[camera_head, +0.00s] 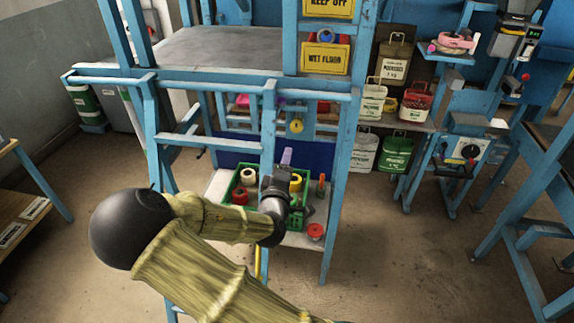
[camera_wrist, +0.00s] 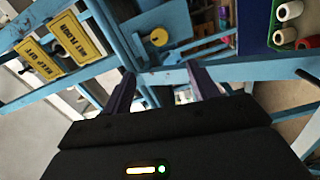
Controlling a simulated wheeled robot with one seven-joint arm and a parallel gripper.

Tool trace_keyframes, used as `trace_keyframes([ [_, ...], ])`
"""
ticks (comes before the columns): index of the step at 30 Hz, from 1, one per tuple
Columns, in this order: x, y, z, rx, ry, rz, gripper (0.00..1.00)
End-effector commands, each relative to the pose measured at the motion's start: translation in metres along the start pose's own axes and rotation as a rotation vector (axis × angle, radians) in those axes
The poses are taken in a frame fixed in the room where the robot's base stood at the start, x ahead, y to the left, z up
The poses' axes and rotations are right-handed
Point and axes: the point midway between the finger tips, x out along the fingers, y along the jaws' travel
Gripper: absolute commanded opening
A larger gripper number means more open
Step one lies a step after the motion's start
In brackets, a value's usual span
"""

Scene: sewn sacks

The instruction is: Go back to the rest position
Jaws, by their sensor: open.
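My gripper (camera_head: 286,157) is in front of the blue frame in the head view, over the back part of a green crate. Its purple finger shows past the dark wrist, and my arm hides part of the crate. In the wrist view my gripper (camera_wrist: 163,88) has its two purple fingers wide apart with nothing held between them. A blue beam (camera_wrist: 172,76) of the frame lies beyond the fingertips; I cannot tell how close it is.
The green crate (camera_head: 226,199) holds a white spool (camera_head: 248,176), a red spool (camera_head: 239,196) and a yellow spool (camera_head: 295,182). A red spool (camera_head: 315,231) stands outside it. Blue posts (camera_head: 341,175) rise close by. Sacks (camera_head: 396,152) stand at the back right. Floor (camera_head: 420,260) at right is clear.

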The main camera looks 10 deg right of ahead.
Motion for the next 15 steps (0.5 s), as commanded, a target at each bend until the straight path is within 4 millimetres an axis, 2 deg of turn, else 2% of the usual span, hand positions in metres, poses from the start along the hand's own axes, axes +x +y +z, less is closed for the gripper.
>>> trace_keyframes([
  [8,0.0,-0.001,0.002,0.006,-0.005,-0.007,0.59],
  [11,0.002,-0.009,0.011,0.046,-0.036,-0.058,0.59],
  [15,-0.001,-0.037,0.04,0.189,-0.14,-0.228,0.59],
])
